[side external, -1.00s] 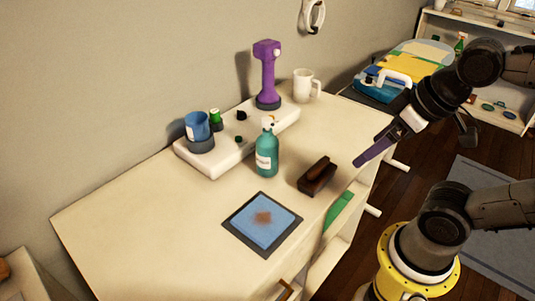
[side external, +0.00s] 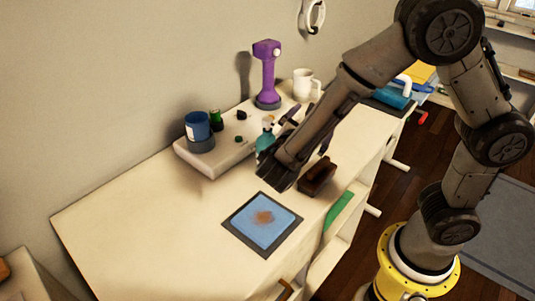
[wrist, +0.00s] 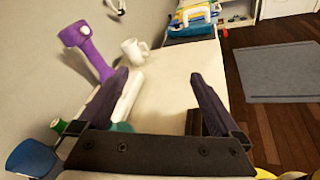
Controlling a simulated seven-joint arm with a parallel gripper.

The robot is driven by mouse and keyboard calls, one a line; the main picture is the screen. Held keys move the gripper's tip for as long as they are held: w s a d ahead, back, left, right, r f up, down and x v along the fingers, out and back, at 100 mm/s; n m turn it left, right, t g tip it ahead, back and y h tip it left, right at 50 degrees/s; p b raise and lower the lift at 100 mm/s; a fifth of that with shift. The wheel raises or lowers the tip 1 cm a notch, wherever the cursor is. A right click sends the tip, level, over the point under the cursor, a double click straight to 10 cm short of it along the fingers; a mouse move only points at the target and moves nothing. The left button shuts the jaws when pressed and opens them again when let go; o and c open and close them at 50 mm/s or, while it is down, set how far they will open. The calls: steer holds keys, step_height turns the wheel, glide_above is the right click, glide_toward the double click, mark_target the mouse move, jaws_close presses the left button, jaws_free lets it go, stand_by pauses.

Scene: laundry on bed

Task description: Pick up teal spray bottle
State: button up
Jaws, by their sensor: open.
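The teal spray bottle (side external: 264,139) stands upright on the desk in the side view, its lower part hidden behind my arm. In the wrist view only a bit of teal (wrist: 122,127) shows by the base of the left finger. I cannot tell whether the hand touches the bottle.
A white raised shelf (side external: 210,158) holds a blue cup (side external: 197,125), a green bottle (side external: 215,119) and a purple device (side external: 267,75). A white mug (side external: 303,84) stands behind. A brown brush (side external: 319,178) and blue mat (side external: 262,222) lie nearby. The desk's left front is clear.

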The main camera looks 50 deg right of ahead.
mark_target(268, 152)
steer(key=a+f+n+t, duration=0.2)
steer(key=a+f+n, duration=0.1)
steer(key=a, duration=0.1)
steer(key=a+f+n+t+y, duration=0.1)
steer(key=a+f+n+t, duration=0.2)
steer(key=a+f, duration=0.1)
steer(key=w+a+f+n+t+y, duration=0.1)
steer(key=a+f+n+t, duration=0.2)
steer(key=a+n, duration=0.1)
steer(key=shift+w+a+f, duration=0.1)
steer(key=shift+a+f, duration=0.15)
steer(key=shift+a, duration=0.05)
steer(key=x, duration=0.8)
steer(key=shift+f, duration=0.1)
steer(key=shift+x, duration=2.75)
steer(key=shift+f, duration=0.2)
steer(key=c, duration=1.6)
